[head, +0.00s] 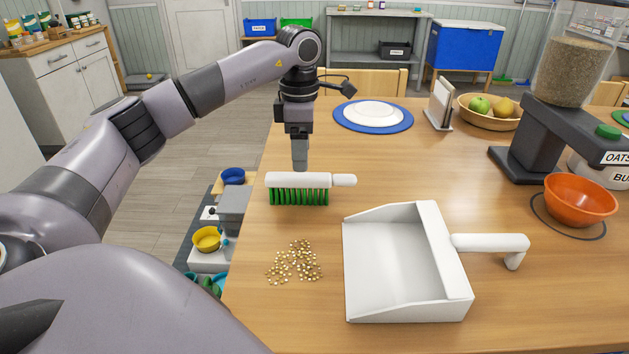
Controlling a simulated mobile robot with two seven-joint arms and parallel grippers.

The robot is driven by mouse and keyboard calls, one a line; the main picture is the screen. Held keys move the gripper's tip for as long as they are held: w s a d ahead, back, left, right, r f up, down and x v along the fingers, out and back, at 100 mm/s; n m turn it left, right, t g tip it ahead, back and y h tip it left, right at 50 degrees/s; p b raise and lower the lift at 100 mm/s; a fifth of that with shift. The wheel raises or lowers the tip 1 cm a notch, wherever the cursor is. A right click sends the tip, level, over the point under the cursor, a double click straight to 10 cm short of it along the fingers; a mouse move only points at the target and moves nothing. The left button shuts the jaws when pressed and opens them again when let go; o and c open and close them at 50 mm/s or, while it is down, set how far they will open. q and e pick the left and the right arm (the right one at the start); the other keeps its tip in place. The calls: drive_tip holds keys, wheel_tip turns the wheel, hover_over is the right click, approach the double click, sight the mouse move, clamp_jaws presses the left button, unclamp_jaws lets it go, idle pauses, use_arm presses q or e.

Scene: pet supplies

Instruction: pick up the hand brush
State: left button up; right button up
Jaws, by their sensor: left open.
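The hand brush (315,182) has a white back and handle and green bristles. It lies bristles down on the wooden table, its handle pointing right. My left gripper (300,166) points straight down right above the brush's white back, near its middle. Its jaws are open, and the fingers show edge-on, close to the brush. I cannot tell whether they touch it or reach around it. My right gripper is not in view.
A white dustpan (395,268) lies right of a pile of pale grains (293,263). A plate on a blue mat (373,115), a fruit basket (490,112), a dispenser (545,130) and an orange bowl (580,200) stand farther right and back. The table's left edge is near the brush.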

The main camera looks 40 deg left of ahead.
sight(300, 175)
use_arm(q)
drive_tip(key=f, duration=0.4)
drive_tip(key=f+p, duration=0.1)
drive_tip(key=f, duration=0.1)
drive_tip(key=shift+s+f, duration=0.3)
drive_tip(key=shift+f, duration=0.1)
drive_tip(key=c, duration=1.2)
